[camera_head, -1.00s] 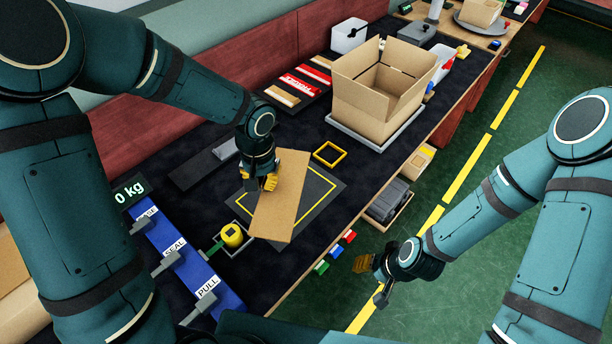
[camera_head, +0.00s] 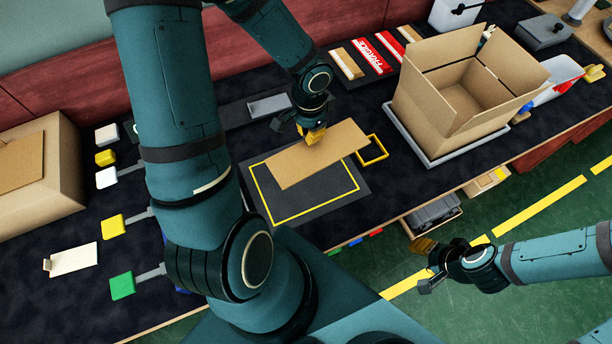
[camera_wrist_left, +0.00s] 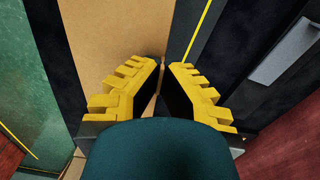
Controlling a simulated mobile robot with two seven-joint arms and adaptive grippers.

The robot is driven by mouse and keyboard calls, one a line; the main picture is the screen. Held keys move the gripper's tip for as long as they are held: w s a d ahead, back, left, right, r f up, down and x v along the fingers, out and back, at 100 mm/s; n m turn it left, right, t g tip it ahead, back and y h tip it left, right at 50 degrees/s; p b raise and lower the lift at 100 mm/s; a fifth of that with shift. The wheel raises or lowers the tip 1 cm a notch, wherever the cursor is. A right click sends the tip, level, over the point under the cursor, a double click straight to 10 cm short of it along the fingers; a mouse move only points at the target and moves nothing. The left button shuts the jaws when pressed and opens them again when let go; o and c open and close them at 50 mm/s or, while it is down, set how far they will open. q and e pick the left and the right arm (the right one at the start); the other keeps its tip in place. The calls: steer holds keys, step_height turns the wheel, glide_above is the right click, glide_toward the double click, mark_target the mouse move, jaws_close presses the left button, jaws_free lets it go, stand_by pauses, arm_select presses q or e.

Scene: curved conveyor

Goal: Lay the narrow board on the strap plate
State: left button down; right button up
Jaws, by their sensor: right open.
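The narrow board (camera_head: 300,165) is a flat brown cardboard piece. My left gripper (camera_head: 311,134) is shut on its far edge; the wrist view shows its yellow fingers (camera_wrist_left: 165,80) closing at the edge of the board (camera_wrist_left: 115,40). The dark plate with a yellow outline (camera_head: 290,208), seemingly the strap plate, lies under and in front of it. The board covers the plate's far part, and its right end reaches past the plate. I cannot tell whether they touch. My right gripper (camera_head: 432,262) is open and empty over the floor side of the bench.
A yellow square frame (camera_head: 376,151) lies by the board's right end. An open carton (camera_head: 440,105) stands on a grey tray (camera_head: 470,149) to the right. A grey plate (camera_head: 269,106) lies behind. Label strips (camera_head: 378,55) lie at the back. My left arm hides the middle left.

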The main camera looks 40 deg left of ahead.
arm_select(q)
steer(key=shift+m, duration=0.7)
steer(key=s+f+b, duration=0.1)
steer(key=f, duration=0.1)
steer(key=a+f+b, duration=0.1)
steer(key=f, duration=0.2)
steer(key=s+a+f+b, duration=0.1)
steer(key=f, duration=0.1)
steer(key=shift+s+a+f, duration=0.15)
steer(key=shift+s+f, duration=0.2)
steer(key=shift+f+b, duration=1.05)
steer(key=shift+f, duration=1.05)
steer(key=shift+f, duration=0.15)
steer(key=c, duration=1.1)
jaws_free()
steer(key=shift+c, duration=0.2)
